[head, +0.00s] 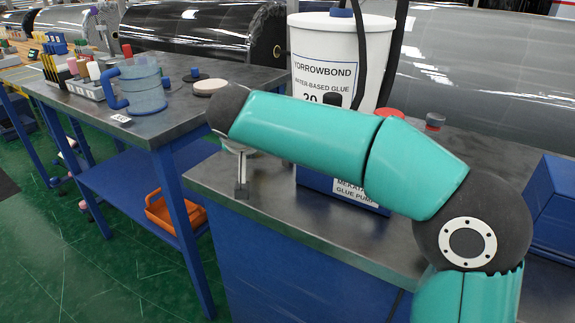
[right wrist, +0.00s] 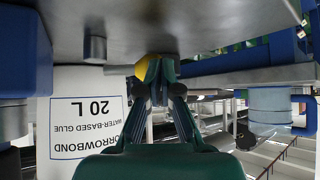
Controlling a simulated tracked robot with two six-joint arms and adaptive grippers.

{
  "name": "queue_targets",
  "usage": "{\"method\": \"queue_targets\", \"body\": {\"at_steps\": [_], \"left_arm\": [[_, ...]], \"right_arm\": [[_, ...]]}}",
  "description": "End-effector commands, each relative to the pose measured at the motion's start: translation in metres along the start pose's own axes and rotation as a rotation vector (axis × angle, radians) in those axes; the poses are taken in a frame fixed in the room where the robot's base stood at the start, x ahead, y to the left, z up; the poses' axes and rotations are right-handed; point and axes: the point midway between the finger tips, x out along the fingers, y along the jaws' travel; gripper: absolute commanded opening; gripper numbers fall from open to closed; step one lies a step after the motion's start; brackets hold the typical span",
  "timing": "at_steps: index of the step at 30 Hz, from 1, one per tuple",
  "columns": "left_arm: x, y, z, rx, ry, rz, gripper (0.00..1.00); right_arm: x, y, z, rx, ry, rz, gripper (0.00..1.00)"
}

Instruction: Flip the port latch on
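My right arm crosses the head view from the lower right, and its wrist and gripper are mostly hidden behind the forearm. A small grey metal fitting (head: 241,190) shows below the wrist, at the bench edge; I cannot tell whether it is the port latch. In the right wrist view, which is upside down, my right gripper (right wrist: 156,72) has its fingers close together near the grey bench surface. A small yellow piece (right wrist: 142,69) shows at the left fingertip; whether it is gripped is unclear. My left gripper is out of view.
On the left table (head: 155,125) are a clear blue-handled jug (head: 142,88) and several bottles. An orange bin (head: 172,214) is below. Wrapped rolls lie behind. Green floor is open at the lower left.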

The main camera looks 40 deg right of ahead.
Motion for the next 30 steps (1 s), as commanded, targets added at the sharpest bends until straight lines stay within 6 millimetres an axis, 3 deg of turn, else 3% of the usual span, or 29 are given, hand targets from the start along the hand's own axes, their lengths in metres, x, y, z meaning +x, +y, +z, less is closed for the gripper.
{"method": "queue_targets", "body": {"at_steps": [12, 30], "left_arm": [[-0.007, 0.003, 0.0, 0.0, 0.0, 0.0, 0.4], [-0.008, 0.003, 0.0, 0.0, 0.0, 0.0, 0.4]], "right_arm": [[0.012, -0.007, -0.01, 0.127, -0.002, 0.137, 0.0], [0.013, -0.008, -0.012, 0.142, 0.001, 0.152, 0.0]]}}
